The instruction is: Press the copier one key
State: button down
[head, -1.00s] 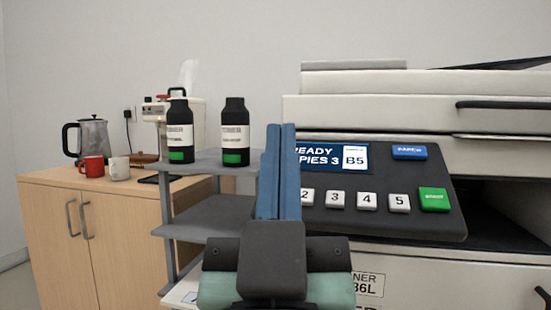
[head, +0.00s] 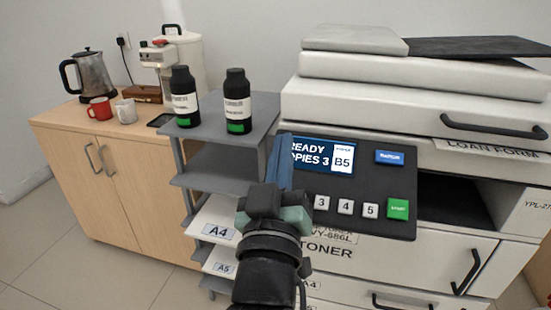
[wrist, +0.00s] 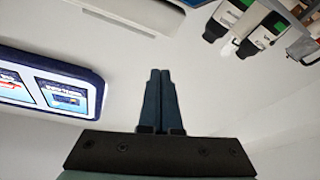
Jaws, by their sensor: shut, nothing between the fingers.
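The copier's dark control panel (head: 400,165) is right of centre in the head view. Its screen (head: 312,155) reads "READY", "COPIES 3" and "B5", partly covered at the left. White keys 3 (head: 321,204), 4 (head: 345,207) and 5 (head: 370,210) show in a row beside the green start key (head: 398,209). The one key is hidden behind my gripper (head: 281,140). My gripper is shut and empty, its blue fingers upright in front of the panel's left end. Contact cannot be told. The fingers also show in the wrist view (wrist: 155,72); no number keys appear there.
A grey shelf rack (head: 258,103) left of the copier holds two dark bottles (head: 184,98) (head: 237,100). A wooden cabinet (head: 130,155) carries a kettle (head: 92,75) and a red mug (head: 100,109). The copier lid (head: 400,75) rises behind the panel.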

jog(key=s+n+g+p, duration=0.1)
jog(key=n+g+p, duration=0.1)
jog(key=p, duration=0.8)
jog(key=s+a+n+g+p, duration=0.1)
jog(key=n+g+p, duration=0.1)
jog(key=p, duration=0.8)
jog(key=s+a+n+g+p, duration=0.1)
jog(key=n+g+p, duration=0.1)
jog(key=p, duration=0.9)
jog(key=shift+s+a+f+y, duration=0.25)
jog(key=shift+s+f+y, duration=0.1)
jog(key=shift+y, duration=0.05)
jog(key=shift+f, duration=0.1)
jog(key=w+d+f+b, duration=0.1)
jog(key=w+f+b, duration=0.3)
jog(key=f+b, duration=0.2)
jog(key=shift+w+f+b, duration=0.3)
jog(key=shift+f+b, duration=0.05)
jog(key=shift+f, duration=0.25)
jog(key=shift+d+f, duration=0.1)
jog(key=shift+w+f+b, duration=0.2)
jog(key=shift+f+b, duration=0.1)
jog(key=shift+b, duration=0.1)
